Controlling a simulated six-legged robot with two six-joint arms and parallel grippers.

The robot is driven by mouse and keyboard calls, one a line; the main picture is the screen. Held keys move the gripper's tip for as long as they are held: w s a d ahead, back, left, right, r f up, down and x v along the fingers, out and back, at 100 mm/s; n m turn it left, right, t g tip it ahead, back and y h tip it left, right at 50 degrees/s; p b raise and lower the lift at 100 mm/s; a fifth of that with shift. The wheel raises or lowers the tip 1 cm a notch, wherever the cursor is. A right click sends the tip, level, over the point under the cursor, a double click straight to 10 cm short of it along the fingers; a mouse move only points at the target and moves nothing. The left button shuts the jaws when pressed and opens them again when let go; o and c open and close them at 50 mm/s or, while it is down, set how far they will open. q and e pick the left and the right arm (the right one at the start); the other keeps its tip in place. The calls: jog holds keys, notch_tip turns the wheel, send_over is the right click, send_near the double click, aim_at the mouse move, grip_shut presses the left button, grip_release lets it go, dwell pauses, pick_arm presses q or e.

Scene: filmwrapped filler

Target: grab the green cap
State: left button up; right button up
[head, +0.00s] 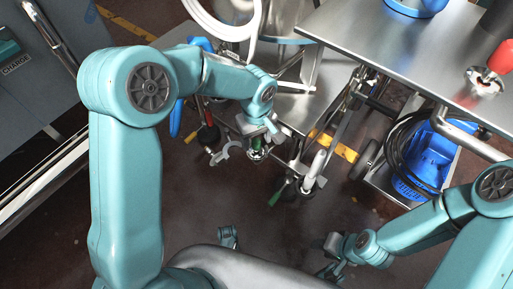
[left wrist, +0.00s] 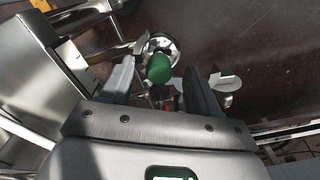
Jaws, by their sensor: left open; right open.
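The green cap (left wrist: 159,68) is a rounded green piece over a shiny metal round fitting (left wrist: 160,46) in the left wrist view. My left gripper (left wrist: 160,76) is open, with one dark finger on each side of the cap and visible gaps between. In the head view the left gripper (head: 258,133) points down at the green cap (head: 257,143), which is partly hidden by it. I cannot tell how far the fingertips reach down beside the cap. My right gripper (head: 334,258) is low at the right, open and away from the cap.
A steel table (head: 420,50) fills the upper right, with a red item (head: 500,57) on it. A blue crate (head: 425,160) with black hoses stands below. A green-handled lever (head: 279,193) and pipework are close to the left gripper. A grey cabinet (head: 35,95) is at left.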

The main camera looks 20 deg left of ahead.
pick_arm(q)
notch_tip(320, 180, down, 3)
jog(key=shift+r, duration=0.3)
grip_shut()
jog(key=shift+r, duration=0.1)
